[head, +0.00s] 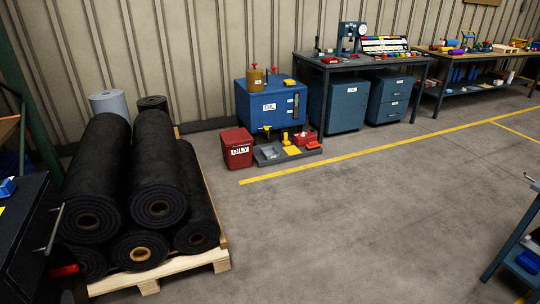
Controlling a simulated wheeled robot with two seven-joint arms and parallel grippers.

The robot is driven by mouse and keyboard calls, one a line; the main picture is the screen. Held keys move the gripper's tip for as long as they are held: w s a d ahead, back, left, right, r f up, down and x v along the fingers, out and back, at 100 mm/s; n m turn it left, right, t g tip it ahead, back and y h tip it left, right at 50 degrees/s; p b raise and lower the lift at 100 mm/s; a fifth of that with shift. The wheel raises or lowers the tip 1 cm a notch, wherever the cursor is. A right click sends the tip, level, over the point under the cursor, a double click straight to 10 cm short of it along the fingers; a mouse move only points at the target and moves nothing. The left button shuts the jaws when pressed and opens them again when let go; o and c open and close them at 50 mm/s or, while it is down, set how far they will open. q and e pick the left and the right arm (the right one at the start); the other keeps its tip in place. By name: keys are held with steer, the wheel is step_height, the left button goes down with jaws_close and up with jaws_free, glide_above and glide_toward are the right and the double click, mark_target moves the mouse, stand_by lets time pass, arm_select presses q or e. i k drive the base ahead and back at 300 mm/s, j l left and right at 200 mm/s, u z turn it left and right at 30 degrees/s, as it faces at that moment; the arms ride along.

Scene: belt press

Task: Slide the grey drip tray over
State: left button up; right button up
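A flat dark grey tray (266,163) lies on the floor in front of the blue oil cabinet (267,107); it looks like the drip tray. A small light grey piece, yellow items (291,150) and a red box (305,138) are on or right beside it; I cannot tell exactly which rest in it. A red bin labelled OILY (236,149) stands just left of the tray. Neither of my grippers shows in the head view.
Black rolls (154,170) are stacked on a wooden pallet (215,258) at the left. A dark cabinet with a handle (54,230) is at the left edge. A workbench (365,60) stands right of the oil cabinet. Open floor lies in front, crossed by a yellow line (390,147).

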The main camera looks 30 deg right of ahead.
mark_target(270, 153)
steer(key=i+l+z, duration=0.55)
steer(key=i+z, duration=0.2)
steer(key=z, duration=0.2)
steer(key=i+z, duration=0.45)
steer(key=i+l+z, duration=0.1)
steer(key=i+z, duration=0.15)
steer(key=i, duration=1.75)
steer(key=i+u, duration=0.25)
steer(key=i, duration=0.3)
steer(key=i+u, duration=0.3)
steer(key=i, duration=0.2)
steer(key=i+l+u, duration=0.25)
steer(key=i, duration=0.25)
steer(key=i+l+u, duration=0.3)
steer(key=i, duration=0.2)
